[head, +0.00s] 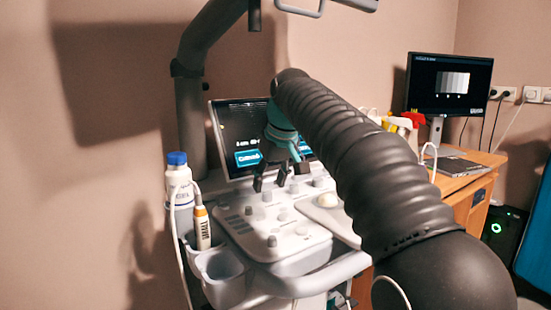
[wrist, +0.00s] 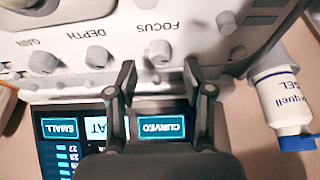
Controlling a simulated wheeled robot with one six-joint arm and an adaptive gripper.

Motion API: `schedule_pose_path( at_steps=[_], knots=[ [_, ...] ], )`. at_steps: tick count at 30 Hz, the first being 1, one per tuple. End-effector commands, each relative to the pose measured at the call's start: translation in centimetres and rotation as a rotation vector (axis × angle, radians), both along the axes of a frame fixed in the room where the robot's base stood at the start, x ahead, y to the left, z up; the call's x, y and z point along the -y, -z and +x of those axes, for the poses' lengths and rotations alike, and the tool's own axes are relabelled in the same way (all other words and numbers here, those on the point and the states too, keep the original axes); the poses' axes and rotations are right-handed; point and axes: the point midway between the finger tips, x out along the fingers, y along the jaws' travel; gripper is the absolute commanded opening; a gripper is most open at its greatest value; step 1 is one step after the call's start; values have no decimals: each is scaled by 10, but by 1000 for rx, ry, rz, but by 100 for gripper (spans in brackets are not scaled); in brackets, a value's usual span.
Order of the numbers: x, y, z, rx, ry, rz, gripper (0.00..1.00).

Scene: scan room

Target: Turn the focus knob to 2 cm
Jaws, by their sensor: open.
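The focus knob (wrist: 160,52) is a small light grey knob beside the upside-down FOCUS label in the wrist view. My gripper (wrist: 168,80) is open and empty, with one dark finger on each side of the line toward this knob. The fingertips appear just short of the knob, and I see no clear contact. In the head view my gripper (head: 270,182) hangs over the back of the control panel (head: 285,235), in front of the screen (head: 236,122). The knob's setting cannot be read.
The depth knob (wrist: 97,57) and gain knob (wrist: 42,62) sit left of the focus knob in the wrist view. A gel bottle (head: 178,180) and an orange-banded probe (head: 202,226) stand at the panel's left. A desk monitor (head: 449,84) stands at right.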

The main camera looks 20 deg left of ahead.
Motion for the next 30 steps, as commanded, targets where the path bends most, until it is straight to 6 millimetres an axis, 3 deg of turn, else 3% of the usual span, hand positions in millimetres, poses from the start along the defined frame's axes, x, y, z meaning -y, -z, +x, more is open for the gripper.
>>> schedule_pose_path(
  at_steps=[6, 13, 19, 30],
  knots=[
    [13, -44, -12, 4, 0, 3, 51],
    [21, -73, -20, 2, -1, 1, 51],
    [25, -83, -23, 2, -1, 1, 51],
    [26, -85, -24, 0, 0, 0, 51]
  ],
)
